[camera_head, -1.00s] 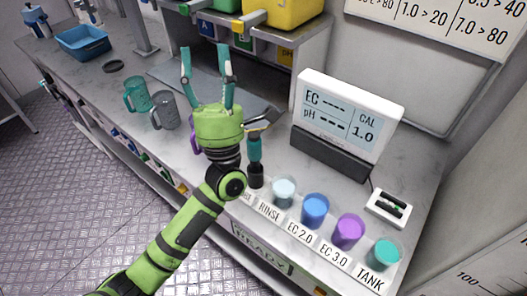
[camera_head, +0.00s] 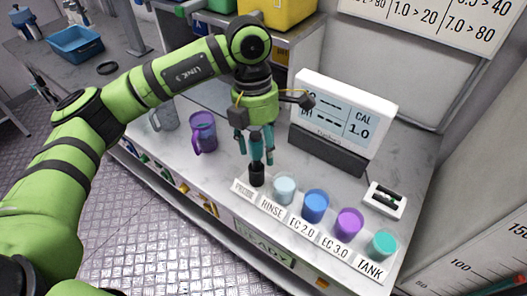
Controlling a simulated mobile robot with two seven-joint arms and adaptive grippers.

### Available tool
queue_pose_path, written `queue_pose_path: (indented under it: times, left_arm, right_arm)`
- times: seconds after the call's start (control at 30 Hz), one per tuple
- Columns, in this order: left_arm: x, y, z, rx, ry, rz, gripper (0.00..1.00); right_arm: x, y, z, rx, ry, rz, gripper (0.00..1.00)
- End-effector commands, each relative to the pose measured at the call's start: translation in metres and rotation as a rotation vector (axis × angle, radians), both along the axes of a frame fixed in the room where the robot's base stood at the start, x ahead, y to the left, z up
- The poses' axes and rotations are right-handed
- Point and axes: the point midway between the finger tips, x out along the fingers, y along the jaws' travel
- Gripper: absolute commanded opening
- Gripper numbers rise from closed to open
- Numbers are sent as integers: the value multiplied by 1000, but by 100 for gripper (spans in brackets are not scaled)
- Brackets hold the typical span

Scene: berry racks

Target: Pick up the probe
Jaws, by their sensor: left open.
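The probe (camera_head: 256,146) is a slim upright stick with a teal handle. It stands in a small black holder (camera_head: 257,176) behind the PROBE label, at the left end of the row of cups. My left gripper (camera_head: 256,158) points down over the probe from above. Its teal fingers are open, one on each side of the probe. I cannot tell whether either finger touches it. The gripper's palm hides the probe's top. My right gripper is out of view.
Rinse (camera_head: 284,187), blue (camera_head: 315,205), purple (camera_head: 348,224) and teal (camera_head: 382,244) cups stand close right of the probe. A purple mug (camera_head: 203,132) and grey mug (camera_head: 163,116) stand left. A white box (camera_head: 385,199) lies right.

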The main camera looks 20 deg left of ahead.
Motion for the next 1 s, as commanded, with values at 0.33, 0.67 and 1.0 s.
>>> queue_pose_path:
  times: [0.33, 0.67, 1.0]
  left_arm:
    - [24, 30, -9, 119, -101, 17, 60]
    - [31, 25, -53, 115, -102, 19, 60]
    - [31, 25, -62, 114, -104, 18, 52]
  right_arm:
    - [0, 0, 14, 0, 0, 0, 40]
    - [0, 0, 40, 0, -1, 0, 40]
    - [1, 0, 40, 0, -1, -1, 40]
